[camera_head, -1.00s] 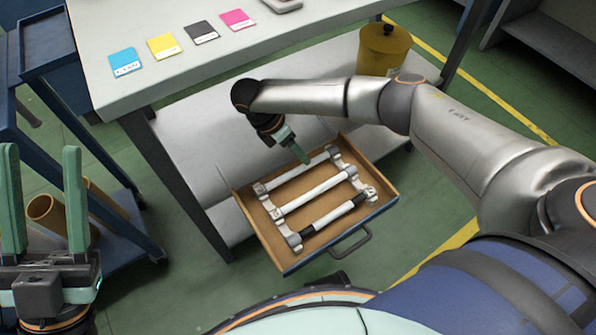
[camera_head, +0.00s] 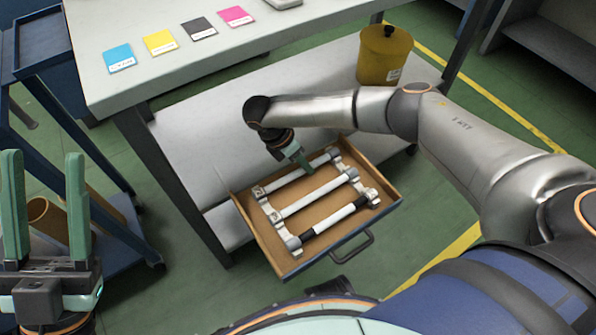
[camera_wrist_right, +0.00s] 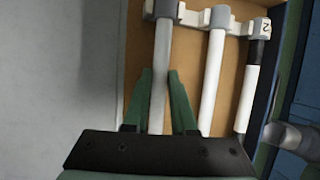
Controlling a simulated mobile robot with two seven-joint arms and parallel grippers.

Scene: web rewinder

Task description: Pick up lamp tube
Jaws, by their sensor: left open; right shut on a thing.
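My right gripper (camera_head: 308,169) reaches down to the farthest tube (camera_head: 286,181). In the right wrist view its green fingers (camera_wrist_right: 161,76) are on either side of that tube (camera_wrist_right: 161,48), shut on it. The tube's far end still shows at its grey holder; I cannot tell whether it is raised. The middle tube (camera_head: 316,196) and the near tube (camera_head: 333,218), which has dark end sections, lie free of the gripper. My left gripper (camera_head: 44,157) is open and empty at the far left.
The drawer sits below a grey bench (camera_head: 130,85) bearing coloured cards. A yellow canister (camera_head: 382,58) stands on the lower shelf (camera_head: 190,140). A blue cart (camera_head: 130,235) holding brown cylinders is near my left gripper. Green floor is clear right of the drawer.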

